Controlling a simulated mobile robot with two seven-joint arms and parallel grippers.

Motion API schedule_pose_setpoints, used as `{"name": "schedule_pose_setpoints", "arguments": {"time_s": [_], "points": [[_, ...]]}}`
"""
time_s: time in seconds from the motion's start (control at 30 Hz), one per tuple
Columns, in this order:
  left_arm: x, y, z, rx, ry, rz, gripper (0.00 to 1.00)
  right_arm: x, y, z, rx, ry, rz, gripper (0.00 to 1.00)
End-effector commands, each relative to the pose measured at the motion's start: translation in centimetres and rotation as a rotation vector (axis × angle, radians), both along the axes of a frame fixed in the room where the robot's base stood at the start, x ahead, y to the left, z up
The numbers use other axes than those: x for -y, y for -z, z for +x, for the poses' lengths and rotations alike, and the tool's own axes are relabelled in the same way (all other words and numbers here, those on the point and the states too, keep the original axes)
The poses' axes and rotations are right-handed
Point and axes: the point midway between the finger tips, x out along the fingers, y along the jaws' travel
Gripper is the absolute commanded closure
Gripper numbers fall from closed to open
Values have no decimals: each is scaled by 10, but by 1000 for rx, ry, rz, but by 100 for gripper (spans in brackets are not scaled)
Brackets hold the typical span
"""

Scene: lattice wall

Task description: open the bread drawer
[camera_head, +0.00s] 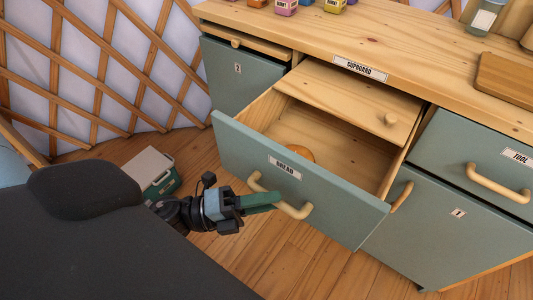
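The bread drawer, with its blue-green front (235,150) and "BREAD" label, is pulled well out of the wooden counter. Its pale interior is visible, with a round orange-brown item (300,152) partly hidden behind the front panel. Its curved wooden handle (297,211) is on the outside of the front. My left gripper (266,199) reaches the handle from the left; its green fingers look close together across the handle's middle and seem shut on it. The fingers cover part of the handle. My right gripper is not in view.
The tool drawer (470,165) and door 1 (440,222) are shut at right. A green and white box (150,170) stands on the floor at left. Wooden floor is free in front.

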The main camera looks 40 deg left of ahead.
Motion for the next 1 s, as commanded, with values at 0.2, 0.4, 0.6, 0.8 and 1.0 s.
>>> {"name": "schedule_pose_setpoints", "arguments": {"time_s": [0.2,0.4,0.6,0.8,1.0], "points": [[0,0,0,0,0,0,62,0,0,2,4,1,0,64],[-1,1,-1,-1,-1,0,62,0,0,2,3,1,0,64],[-15,5,-14,-6,-2,0,62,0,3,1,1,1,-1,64],[-37,9,-34,-5,-1,1,62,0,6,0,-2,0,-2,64],[-53,11,-48,-3,-1,0,62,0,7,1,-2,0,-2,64]]}}
